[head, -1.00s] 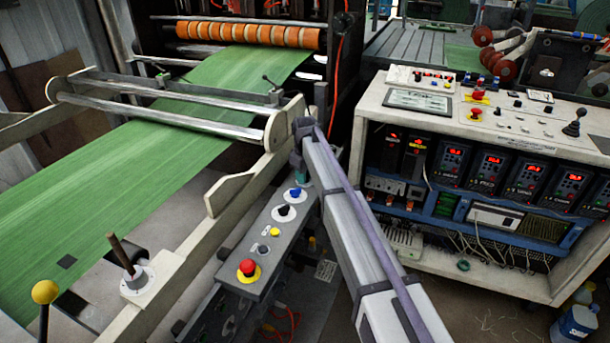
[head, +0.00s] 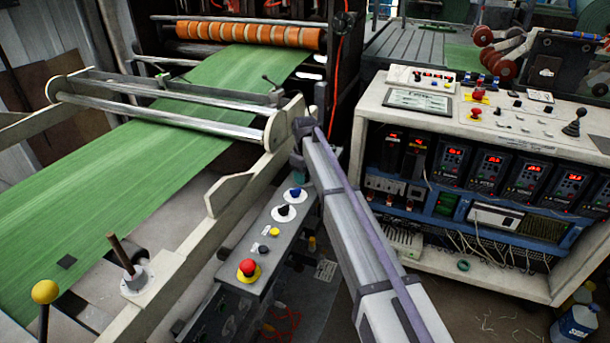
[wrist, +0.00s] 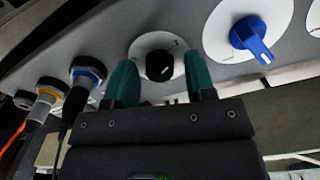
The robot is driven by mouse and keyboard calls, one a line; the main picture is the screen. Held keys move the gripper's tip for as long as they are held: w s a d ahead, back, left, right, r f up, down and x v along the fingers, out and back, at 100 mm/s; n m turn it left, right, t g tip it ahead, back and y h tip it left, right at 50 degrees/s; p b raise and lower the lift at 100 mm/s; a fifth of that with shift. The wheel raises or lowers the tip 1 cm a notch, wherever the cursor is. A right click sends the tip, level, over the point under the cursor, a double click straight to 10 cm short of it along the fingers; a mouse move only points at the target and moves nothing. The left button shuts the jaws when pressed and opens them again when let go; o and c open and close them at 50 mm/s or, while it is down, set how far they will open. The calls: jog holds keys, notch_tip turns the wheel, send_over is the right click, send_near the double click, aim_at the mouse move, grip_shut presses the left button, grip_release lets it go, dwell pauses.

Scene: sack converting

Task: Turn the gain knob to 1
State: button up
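A black knob (wrist: 160,66) with a pale pointer line sits on a round white dial plate on the grey control panel; it also shows in the head view (head: 284,210). The dial's markings are too small to read, so I cannot confirm that it is the gain knob. The pointer slants in the wrist view. My gripper (wrist: 160,60) has its two teal fingers apart, one on each side of the black knob, with a gap visible on both sides. In the head view, my gripper is mostly hidden behind my arm, near the panel's far end.
A blue knob (wrist: 252,38) on its own white dial is just right of the right finger. Left are blue-ringed (wrist: 88,72) and yellow-ringed (wrist: 50,90) panel fittings. A red emergency button (head: 247,268) sits at the panel's near end. An instrument cabinet (head: 480,150) stands to the right.

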jog(key=shift+o, duration=0.3)
notch_tip(320, 180, up, 11)
jog(key=p, duration=1)
jog(key=shift+p, duration=0.4)
jog(key=shift+f, duration=0.1)
jog(key=s+d+m, duration=0.4)
jog(key=s+d, duration=0.4)
jog(key=s, duration=0.4)
jog(key=s+d+m, duration=0.3)
jog(key=s+d, duration=0.5)
jog(key=s, duration=0.4)
jog(key=s+d+m, duration=0.4)
jog(key=s+d, duration=0.4)
jog(key=s, duration=0.5)
jog(key=shift+m, duration=0.3)
